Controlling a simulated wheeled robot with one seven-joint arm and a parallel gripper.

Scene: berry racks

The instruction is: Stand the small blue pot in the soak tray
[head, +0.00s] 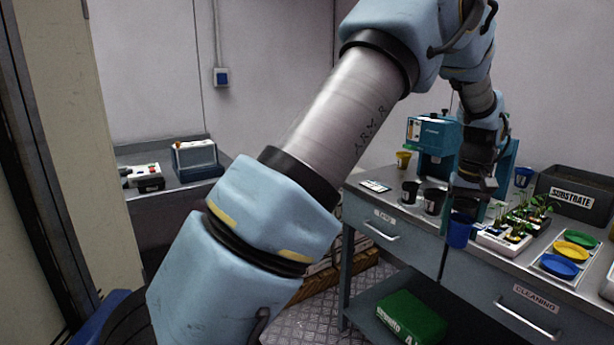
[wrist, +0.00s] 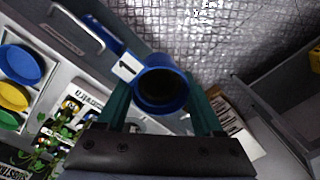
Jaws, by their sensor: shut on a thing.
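A blue pot (head: 459,233) hangs below my gripper (head: 466,203) at the front edge of the bench in the head view. In the wrist view my gripper (wrist: 160,104) has its green fingers on both sides of the blue pot (wrist: 176,73). I look into its dark, open mouth, and a white tag with a 1 shows at its side. I cannot identify a soak tray for certain. A pale tray (head: 543,266) holds green, yellow and blue saucers, and these also show at the left of the wrist view.
Seedlings (head: 520,222) in pale trays stand right of the held pot. Black pots (head: 433,201) and a yellow pot (head: 403,160) stand to its left. A teal machine (head: 432,136) and a substrate box (head: 575,195) stand behind. A green box (head: 411,317) sits on the lower shelf.

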